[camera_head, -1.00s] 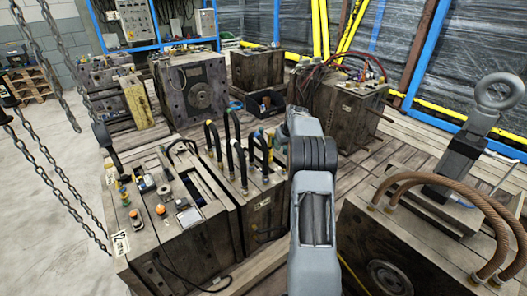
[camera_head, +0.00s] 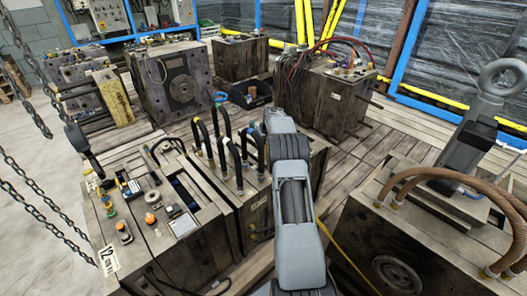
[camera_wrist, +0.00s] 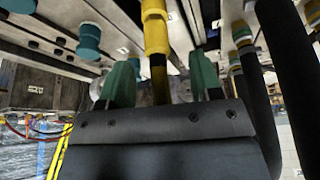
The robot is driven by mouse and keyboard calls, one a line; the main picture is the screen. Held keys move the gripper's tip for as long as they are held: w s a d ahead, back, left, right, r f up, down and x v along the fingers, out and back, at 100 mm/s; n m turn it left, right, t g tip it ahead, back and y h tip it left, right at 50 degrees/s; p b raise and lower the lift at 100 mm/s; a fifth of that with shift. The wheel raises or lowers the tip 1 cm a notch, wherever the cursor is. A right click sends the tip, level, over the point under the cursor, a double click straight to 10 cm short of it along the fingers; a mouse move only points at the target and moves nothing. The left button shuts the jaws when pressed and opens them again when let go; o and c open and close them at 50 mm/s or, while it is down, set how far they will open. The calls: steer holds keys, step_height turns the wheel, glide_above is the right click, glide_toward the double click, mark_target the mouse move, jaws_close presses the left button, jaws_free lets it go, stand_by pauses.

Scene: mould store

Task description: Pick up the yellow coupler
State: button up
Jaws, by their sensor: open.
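The yellow coupler (camera_wrist: 155,28) shows at the top middle of the wrist view, with a dark hose running from it toward my gripper. My gripper (camera_wrist: 160,62) is open, with one green finger on each side of the coupler and hose line. Whether a finger touches them cannot be told. In the head view my arm covers the gripper, and I cannot pick out the yellow coupler surely among the hose ends on the mould (camera_head: 218,243).
Teal couplers (camera_wrist: 88,40) are left of the fingers, and another hose with a green-and-yellow end (camera_wrist: 242,35) is close on the right. Black looped hoses (camera_head: 224,125) rise from the mould. A mould with brown hoses (camera_head: 420,235) stands at right. Chains hang at left.

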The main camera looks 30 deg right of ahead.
steer(key=shift+b+x, duration=0.35)
steer(key=shift+x, duration=2.35)
steer(key=shift+d, duration=0.15)
steer(key=shift+c, duration=0.2)
steer(key=shift+r, duration=0.1)
jaws_close()
